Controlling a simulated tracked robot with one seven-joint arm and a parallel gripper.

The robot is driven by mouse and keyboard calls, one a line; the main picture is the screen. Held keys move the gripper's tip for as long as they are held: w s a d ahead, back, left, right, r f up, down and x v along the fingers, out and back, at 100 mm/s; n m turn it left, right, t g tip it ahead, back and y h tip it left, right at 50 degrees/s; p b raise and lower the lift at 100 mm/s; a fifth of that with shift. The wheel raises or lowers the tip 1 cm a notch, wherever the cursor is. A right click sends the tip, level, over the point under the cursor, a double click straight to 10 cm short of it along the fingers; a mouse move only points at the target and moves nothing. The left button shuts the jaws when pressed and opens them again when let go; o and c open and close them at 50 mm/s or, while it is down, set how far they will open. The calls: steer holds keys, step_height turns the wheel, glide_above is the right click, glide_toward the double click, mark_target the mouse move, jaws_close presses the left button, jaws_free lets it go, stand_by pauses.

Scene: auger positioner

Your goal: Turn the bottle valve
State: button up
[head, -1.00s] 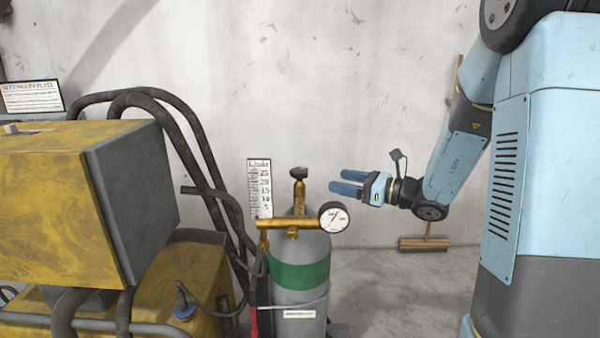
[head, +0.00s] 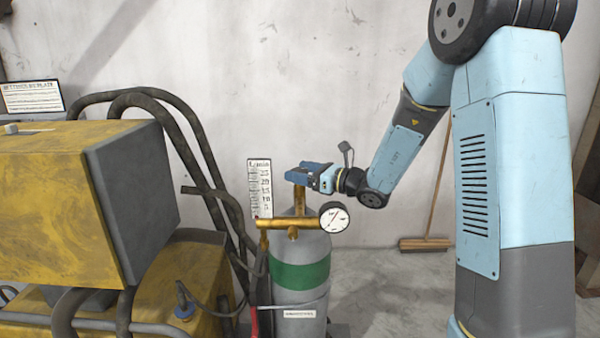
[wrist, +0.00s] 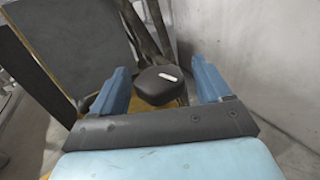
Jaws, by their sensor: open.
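The grey gas bottle (head: 299,248) with a green band stands upright in the middle of the head view. A brass valve stem (head: 299,203) rises from its top. In the head view the black valve knob is hidden by my gripper (head: 300,175). In the wrist view the dark knob (wrist: 158,87), with a pale mark on it, sits between the two blue fingers of my gripper (wrist: 160,88). The fingers are open, with a visible gap between the knob and the right finger. Contact with the left finger is not clear.
A round gauge (head: 334,217) and a brass regulator (head: 288,223) sit just below the knob. A flow scale (head: 260,187) stands to the left. Dark hoses (head: 205,165) and a yellow machine (head: 70,205) fill the left side. A broom (head: 425,243) leans on the wall behind.

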steer(key=shift+w+a, duration=0.2)
steer(key=shift+a, duration=0.15)
steer(key=shift+r, duration=0.1)
steer(key=c, duration=1)
steer(key=shift+w+n+g+y, duration=0.15)
steer(key=shift+n+g+y, duration=0.55)
steer(key=shift+g, duration=0.4)
steer(key=shift+r+n+g+y, duration=0.15)
steer(key=shift+n+g+y, duration=0.25)
steer(key=shift+n+g, duration=1)
